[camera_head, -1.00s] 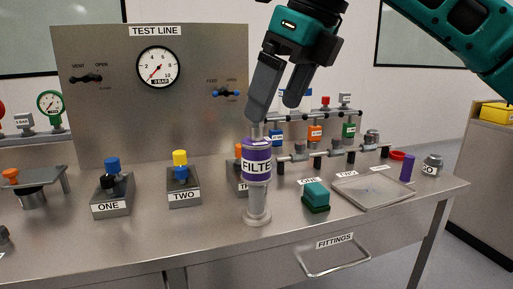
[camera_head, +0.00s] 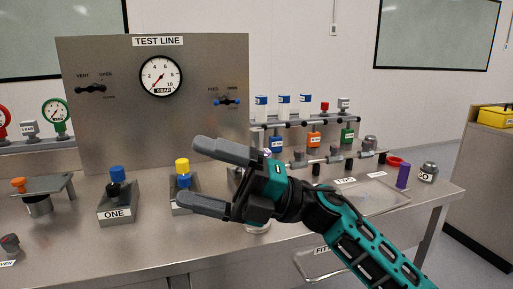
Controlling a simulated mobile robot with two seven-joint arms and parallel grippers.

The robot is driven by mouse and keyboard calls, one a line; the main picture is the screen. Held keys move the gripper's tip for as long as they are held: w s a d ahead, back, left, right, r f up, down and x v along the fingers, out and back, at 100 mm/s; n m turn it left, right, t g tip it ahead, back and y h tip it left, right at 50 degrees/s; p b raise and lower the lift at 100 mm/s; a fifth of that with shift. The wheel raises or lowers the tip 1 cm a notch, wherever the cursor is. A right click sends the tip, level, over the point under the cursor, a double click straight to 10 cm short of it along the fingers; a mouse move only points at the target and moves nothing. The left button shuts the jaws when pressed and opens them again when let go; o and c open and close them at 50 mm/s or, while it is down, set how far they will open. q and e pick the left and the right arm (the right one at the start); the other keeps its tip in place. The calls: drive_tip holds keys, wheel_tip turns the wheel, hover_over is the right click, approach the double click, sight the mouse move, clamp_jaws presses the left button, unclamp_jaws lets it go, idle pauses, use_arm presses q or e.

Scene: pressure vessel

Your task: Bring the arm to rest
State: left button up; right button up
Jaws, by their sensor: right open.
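My right gripper (camera_head: 210,178) is open and empty. Its arm comes in from the lower right, and its two grey fingers point left, in front of the valve block labelled TWO (camera_head: 183,176). The arm and gripper hide most of the filter (camera_head: 258,229), of which a bit of the clear base shows below the gripper. They also cover the spot of the green block. My left gripper is out of view.
The steel bench (camera_head: 110,250) carries the block labelled ONE (camera_head: 117,208) and a tray (camera_head: 385,197). A purple cylinder (camera_head: 403,176) stands by the tray. The TEST LINE panel (camera_head: 110,130) with its gauge (camera_head: 160,76) rises behind. The bench's front left is mostly clear.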

drive_tip(key=w+d+f+m+t+h+p, duration=0.15)
drive_tip(key=d+f+m+t+h, duration=0.45)
drive_tip(key=f+m+t, duration=0.6)
drive_tip(key=w+d+f+m+t+h+p, duration=0.1)
drive_tip(key=w+d+f+m+t+h, duration=0.2)
drive_tip(key=d+f+m+t+h, duration=0.9)
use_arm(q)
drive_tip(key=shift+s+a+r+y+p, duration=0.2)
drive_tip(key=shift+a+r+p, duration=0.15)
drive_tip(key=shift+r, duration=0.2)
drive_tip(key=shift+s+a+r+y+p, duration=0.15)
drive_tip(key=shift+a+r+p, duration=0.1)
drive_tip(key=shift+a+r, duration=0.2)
use_arm(e)
drive_tip(key=s+d+f+m+g+h, duration=0.1)
drive_tip(key=s+d+f+m+g, duration=0.2)
drive_tip(key=s+f+m+g, duration=0.2)
drive_tip(key=s+d+f+m+g+h, duration=0.1)
drive_tip(key=s+d+f+m+g, duration=0.3)
drive_tip(key=s+f+m, duration=0.4)
drive_tip(key=s+f+g, duration=0.1)
drive_tip(key=s+f, duration=0.2)
drive_tip(key=s, duration=0.1)
drive_tip(key=shift+s+f, duration=0.3)
drive_tip(key=shift+s, duration=0.05)
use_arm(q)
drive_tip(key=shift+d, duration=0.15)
